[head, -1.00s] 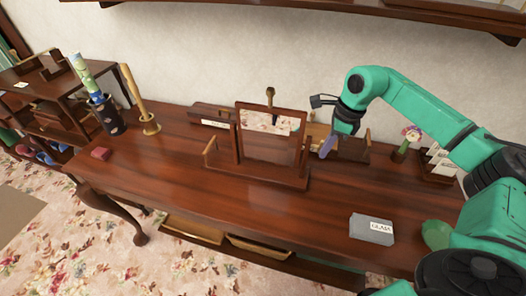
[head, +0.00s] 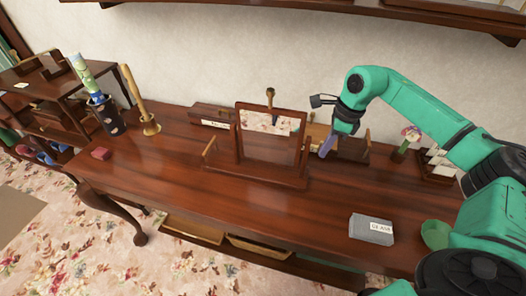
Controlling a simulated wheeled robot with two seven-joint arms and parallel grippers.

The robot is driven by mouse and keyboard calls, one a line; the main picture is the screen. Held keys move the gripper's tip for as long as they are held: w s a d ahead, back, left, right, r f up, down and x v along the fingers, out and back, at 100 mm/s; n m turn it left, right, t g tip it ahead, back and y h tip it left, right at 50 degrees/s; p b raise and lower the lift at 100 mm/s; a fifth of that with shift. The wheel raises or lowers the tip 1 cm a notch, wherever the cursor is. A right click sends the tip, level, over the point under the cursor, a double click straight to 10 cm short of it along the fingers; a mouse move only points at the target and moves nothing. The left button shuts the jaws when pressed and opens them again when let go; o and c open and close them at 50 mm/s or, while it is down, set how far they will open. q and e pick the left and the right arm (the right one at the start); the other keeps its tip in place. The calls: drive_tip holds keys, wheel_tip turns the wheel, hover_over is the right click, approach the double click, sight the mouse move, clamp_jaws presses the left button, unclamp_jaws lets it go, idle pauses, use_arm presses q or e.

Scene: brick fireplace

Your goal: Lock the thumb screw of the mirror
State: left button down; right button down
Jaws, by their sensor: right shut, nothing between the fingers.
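The mirror (head: 273,147) stands upright on the table in a dark wooden frame on a wooden base. Its glass reflects the floral floor. The thumb screw is too small to tell apart for sure. My right gripper (head: 327,147) is just right of the mirror's right post, slightly behind it, with its bluish fingers pointing down. It is shut and empty. I cannot tell whether it touches the frame. My left gripper is out of view.
A grey labelled box (head: 371,229) and a green bowl (head: 436,235) are at the front right. A wooden organizer (head: 352,147) is behind my gripper. A flower in a holder (head: 405,143) stands right. The table's front middle is clear.

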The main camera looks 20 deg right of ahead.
drive_tip(key=shift+w+d+p, duration=0.45)
drive_tip(key=shift+w+d, duration=0.1)
drive_tip(key=shift+w, duration=0.25)
drive_tip(key=shift+w+d+p, duration=0.4)
drive_tip(key=shift+w+d, duration=0.15)
drive_tip(key=shift+w, duration=0.2)
drive_tip(key=shift+r, duration=0.1)
drive_tip(key=shift+s+a+r+p, duration=0.1)
drive_tip(key=shift+s+r+p, duration=0.1)
drive_tip(key=shift+r+p, duration=0.4)
drive_tip(key=shift+s+a+r+p, duration=0.15)
drive_tip(key=shift+r+p, duration=0.3)
drive_tip(key=shift+r, duration=0.25)
drive_tip(key=shift+w+d+p, duration=0.35)
drive_tip(key=shift+w+d, duration=0.05)
drive_tip(key=shift+w, duration=0.15)
